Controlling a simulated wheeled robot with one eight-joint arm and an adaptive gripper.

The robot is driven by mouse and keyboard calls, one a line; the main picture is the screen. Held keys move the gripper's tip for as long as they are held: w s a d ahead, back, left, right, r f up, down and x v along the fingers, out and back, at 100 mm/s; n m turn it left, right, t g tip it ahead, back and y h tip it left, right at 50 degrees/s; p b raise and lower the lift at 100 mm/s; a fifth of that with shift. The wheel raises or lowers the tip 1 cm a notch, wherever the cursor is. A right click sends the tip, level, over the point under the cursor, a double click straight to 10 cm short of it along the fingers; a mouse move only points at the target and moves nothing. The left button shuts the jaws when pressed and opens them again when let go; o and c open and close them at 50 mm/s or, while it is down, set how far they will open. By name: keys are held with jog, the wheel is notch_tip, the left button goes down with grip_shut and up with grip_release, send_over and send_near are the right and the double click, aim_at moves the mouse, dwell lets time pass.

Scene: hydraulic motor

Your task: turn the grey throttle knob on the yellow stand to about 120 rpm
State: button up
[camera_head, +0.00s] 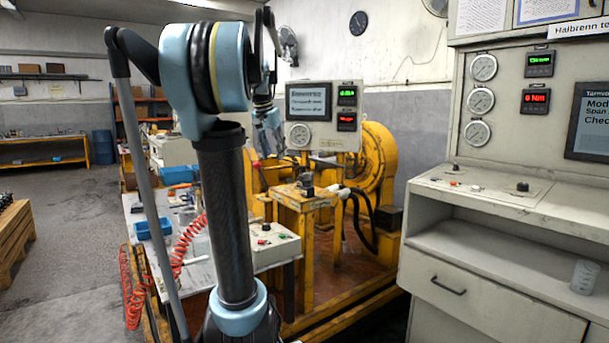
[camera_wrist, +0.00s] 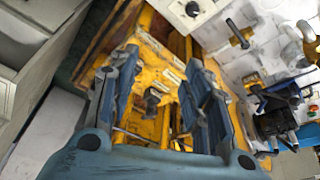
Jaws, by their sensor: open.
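The yellow stand (camera_head: 300,202) is right of my arm in the head view. A small dark grey knob (camera_head: 306,182) stands on its top. In the wrist view the knob (camera_wrist: 152,97) shows between the two blue fingers, above the yellow surface of the stand. My gripper (camera_wrist: 160,62) is open and empty, its fingers wide apart. In the head view my gripper (camera_head: 268,145) hangs to the left of the knob and higher than it. I see no contact with the knob. The knob's markings are too small to read.
A display panel (camera_head: 325,116) with a gauge and green and red readouts stands behind the stand. A white control box (camera_head: 268,245) is in front of it. A cluttered bench (camera_head: 140,210) with red coiled hose is left. A large grey console (camera_head: 480,240) is right.

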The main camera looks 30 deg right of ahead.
jog(key=w+d+r+m, duration=0.3)
jog(key=d+r, duration=0.2)
jog(key=d, duration=0.6)
send_near(308, 176)
jog(key=shift+h, duration=0.4)
jog(key=x, duration=0.4)
jog(key=w+x, duration=0.1)
jog(key=x, duration=0.3)
jog(key=shift+w, duration=0.25)
grip_shut()
